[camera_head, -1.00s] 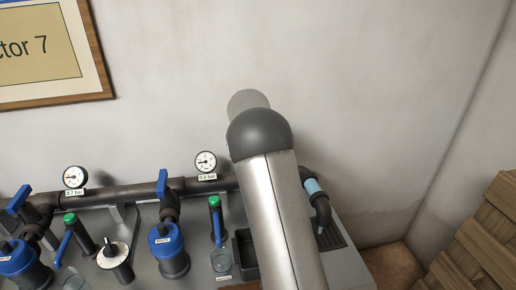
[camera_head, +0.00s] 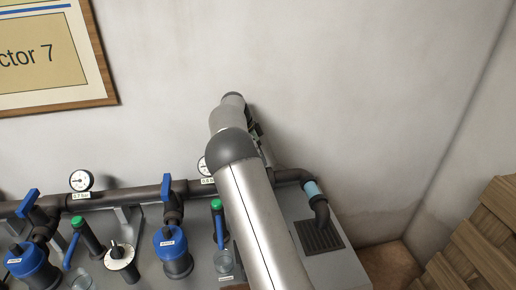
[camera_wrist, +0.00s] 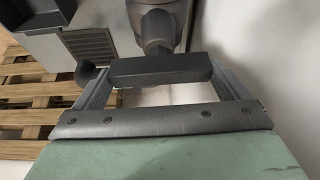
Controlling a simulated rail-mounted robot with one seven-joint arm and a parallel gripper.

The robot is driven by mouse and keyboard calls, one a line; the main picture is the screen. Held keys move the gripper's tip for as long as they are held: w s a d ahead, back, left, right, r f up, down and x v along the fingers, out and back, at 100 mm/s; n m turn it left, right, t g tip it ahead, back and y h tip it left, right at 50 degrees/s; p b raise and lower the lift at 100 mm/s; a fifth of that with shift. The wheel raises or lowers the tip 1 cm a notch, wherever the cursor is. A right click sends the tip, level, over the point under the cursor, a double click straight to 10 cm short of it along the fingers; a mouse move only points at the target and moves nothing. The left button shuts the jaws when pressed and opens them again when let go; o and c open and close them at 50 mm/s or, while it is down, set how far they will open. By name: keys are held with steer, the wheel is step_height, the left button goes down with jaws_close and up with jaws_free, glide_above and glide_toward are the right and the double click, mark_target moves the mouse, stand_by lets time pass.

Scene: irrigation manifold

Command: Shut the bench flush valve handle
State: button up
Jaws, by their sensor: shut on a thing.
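In the wrist view, my gripper (camera_wrist: 160,77) has one grey finger on each side of a dark bar-shaped handle (camera_wrist: 158,68). The gripper is shut on this bar. The bar joins a round dark fitting (camera_wrist: 158,24) behind it by a short neck. I take the bar to be the flush valve handle, but no label on it shows. In the head view, my own arm covers my gripper and the handle.
In the head view, the dark pipe bends down at a light blue band (camera_head: 311,188) over a drain grate (camera_head: 319,237). Blue-handled valves (camera_head: 167,187), blue filters (camera_head: 170,243) and a gauge (camera_head: 81,180) stand left of my arm. Wooden slats (camera_head: 480,240) are at the right.

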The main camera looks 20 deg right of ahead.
steer(key=shift+m, duration=0.4)
steer(key=o, duration=0.6)
steer(key=v, duration=0.5)
steer(key=p+v, duration=0.1)
steer(key=v, duration=1.1)
steer(key=shift+w+r+p, duration=0.25)
steer(key=shift+p, duration=0.1)
